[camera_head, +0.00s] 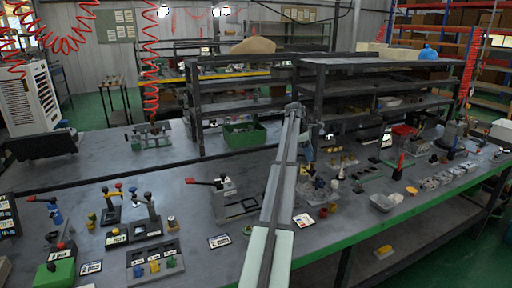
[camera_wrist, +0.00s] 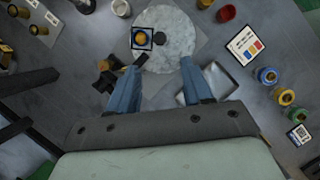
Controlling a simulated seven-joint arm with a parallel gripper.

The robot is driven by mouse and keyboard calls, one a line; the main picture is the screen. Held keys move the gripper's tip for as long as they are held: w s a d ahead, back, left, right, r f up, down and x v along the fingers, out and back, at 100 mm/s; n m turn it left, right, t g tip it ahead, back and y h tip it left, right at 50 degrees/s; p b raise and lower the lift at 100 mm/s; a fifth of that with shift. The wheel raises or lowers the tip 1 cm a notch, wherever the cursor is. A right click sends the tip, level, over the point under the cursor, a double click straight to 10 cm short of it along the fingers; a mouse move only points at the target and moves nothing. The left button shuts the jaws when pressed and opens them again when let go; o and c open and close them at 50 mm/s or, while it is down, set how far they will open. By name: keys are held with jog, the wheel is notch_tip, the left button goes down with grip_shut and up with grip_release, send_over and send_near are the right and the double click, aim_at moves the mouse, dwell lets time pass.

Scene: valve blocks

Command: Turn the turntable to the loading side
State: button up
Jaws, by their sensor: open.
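The turntable (camera_wrist: 178,52) is a round pale grey disc at the top middle of the wrist view. A dark square holder with an orange round part (camera_wrist: 142,38) sits at its left edge. A small black knob (camera_wrist: 158,38) stands on the disc beside the holder. My gripper (camera_wrist: 163,62) is open, with its two blue fingers apart over the near edge of the disc and nothing between them. I cannot tell whether a finger touches the disc. In the head view my arm covers part of the bench, and I cannot make out the turntable there.
Left of the fingers lie dark parts (camera_wrist: 108,82); on the right is a shallow tray (camera_wrist: 215,78). A colour card (camera_wrist: 245,45), a red cup (camera_wrist: 226,13) and several coloured rings (camera_wrist: 267,76) lie to the right.

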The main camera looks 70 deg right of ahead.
jog(key=w+a+r+n+h, duration=0.1)
jog(key=w+a, duration=0.2)
jog(key=w, duration=0.8)
jog(key=w+a+r+n+t, duration=0.1)
jog(key=w+a, duration=0.2)
jog(key=w, duration=0.8)
jog(key=shift+w+a+r+n+h, duration=0.25)
jog(key=shift+w+a+n+h, duration=0.05)
jog(key=shift+w+n+h, duration=0.1)
jog(key=shift+s, duration=0.15)
jog(key=r+n+t+y, duration=0.1)
jog(key=n+t+y, duration=0.1)
jog(key=n+t, duration=0.2)
send_over(317, 184)
jog(key=shift+n, duration=0.3)
jog(key=f, duration=0.9)
jog(key=d+f, duration=0.1)
jog(key=f, duration=0.3)
jog(key=shift+s+f, duration=0.15)
jog(key=shift+f, duration=0.15)
jog(key=shift+c, duration=0.5)
grip_shut()
